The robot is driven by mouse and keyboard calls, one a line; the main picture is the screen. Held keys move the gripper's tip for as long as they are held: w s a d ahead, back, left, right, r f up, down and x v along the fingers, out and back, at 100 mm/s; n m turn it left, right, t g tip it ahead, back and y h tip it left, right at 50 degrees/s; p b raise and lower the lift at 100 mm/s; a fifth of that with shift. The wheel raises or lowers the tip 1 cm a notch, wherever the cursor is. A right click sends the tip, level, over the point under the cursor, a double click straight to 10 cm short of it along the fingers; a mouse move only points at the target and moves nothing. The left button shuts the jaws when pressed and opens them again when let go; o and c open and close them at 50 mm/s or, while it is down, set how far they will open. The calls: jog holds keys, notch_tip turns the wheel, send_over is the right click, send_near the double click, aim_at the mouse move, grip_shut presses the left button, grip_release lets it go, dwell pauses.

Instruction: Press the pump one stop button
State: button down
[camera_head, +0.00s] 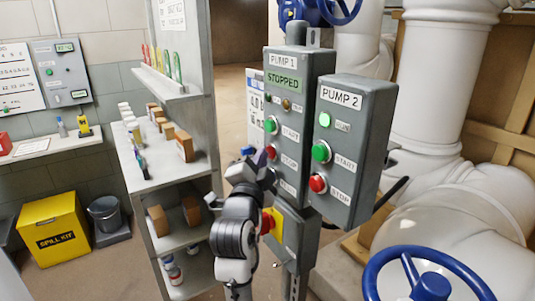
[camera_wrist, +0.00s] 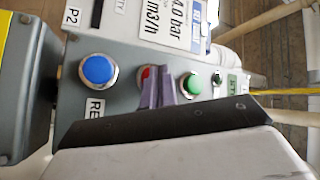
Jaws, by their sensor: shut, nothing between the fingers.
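The grey PUMP 1 box (camera_head: 312,85) stands left of the PUMP 2 box (camera_head: 372,100). Its green display (camera_head: 283,83) reads STOPPED. Its green start button (camera_head: 271,125) sits above its red stop button (camera_head: 270,152). My gripper (camera_head: 264,160) is shut and empty, close in front of the stop button. In the wrist view my fingertips (camera_wrist: 155,72) partly cover the red stop button (camera_wrist: 145,78), between a green button (camera_wrist: 192,84) and a blue button (camera_wrist: 98,69). I cannot tell whether the fingertips touch it.
PUMP 2 has a green start button (camera_head: 321,152) and a red stop button (camera_head: 318,184). Below PUMP 1 is a yellow-backed box (camera_head: 277,226) with a red knob. A shelf unit (camera_head: 170,180) stands left; a blue handwheel (camera_head: 428,280) and white pipes (camera_head: 430,110) stand right.

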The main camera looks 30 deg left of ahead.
dwell(0.4)
jog(key=shift+s+a+b, duration=0.25)
jog(key=shift+s+b, duration=0.1)
jog(key=shift+s, duration=0.4)
jog(key=shift+s+a+b, duration=0.25)
jog(key=shift+s+a, duration=0.05)
jog(key=shift+s, duration=0.5)
jog(key=shift+s+a+b, duration=0.3)
jog(key=shift+s+a, duration=0.05)
jog(key=shift+s, duration=0.4)
jog(key=shift+s+a+b, duration=0.25)
jog(key=shift+s+a, duration=0.05)
jog(key=shift+s, duration=0.5)
